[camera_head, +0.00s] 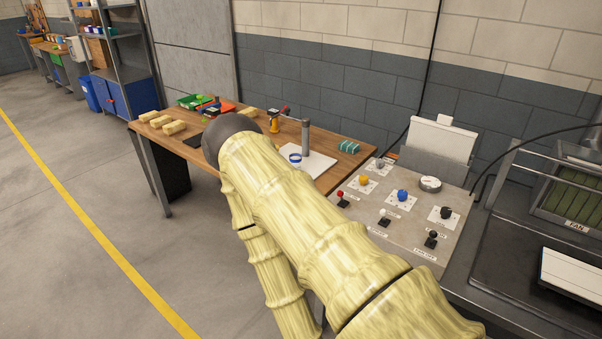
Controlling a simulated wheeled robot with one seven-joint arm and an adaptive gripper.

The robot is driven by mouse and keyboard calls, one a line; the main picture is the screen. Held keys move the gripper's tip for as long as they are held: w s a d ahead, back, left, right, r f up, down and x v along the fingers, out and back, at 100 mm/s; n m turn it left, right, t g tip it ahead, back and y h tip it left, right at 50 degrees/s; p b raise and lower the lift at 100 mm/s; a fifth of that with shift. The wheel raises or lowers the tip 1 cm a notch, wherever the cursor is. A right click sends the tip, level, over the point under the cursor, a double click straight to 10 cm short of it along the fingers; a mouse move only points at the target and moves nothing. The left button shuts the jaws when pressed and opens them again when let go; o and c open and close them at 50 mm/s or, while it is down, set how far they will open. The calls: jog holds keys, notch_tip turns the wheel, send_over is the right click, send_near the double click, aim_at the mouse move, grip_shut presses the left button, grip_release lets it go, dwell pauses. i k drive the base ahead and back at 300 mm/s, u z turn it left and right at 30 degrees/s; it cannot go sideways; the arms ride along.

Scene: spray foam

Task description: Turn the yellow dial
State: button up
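The yellow dial (364,180) is a small round knob on a white plate. It sits in the back row, on the left side of the grey control panel (420,215). My arm, with a pale yellow, wood-like surface, reaches across the middle of the view, left of the panel. A dark rounded part of it lies over the wooden table. My gripper's fingers do not show. Nothing is seen touching the yellow dial.
Near the dial are a blue knob (402,195), a black knob (445,213), a gauge (430,184) and red, white and black levers. The wooden table (340,158) holds blocks, tools and a grey upright cylinder (305,137). A fan box (575,195) stands right. Open floor lies left.

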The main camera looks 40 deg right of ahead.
aim_at(363, 179)
jog(key=u, duration=1.35)
jog(key=k, duration=1.05)
jog(key=z, duration=1.35)
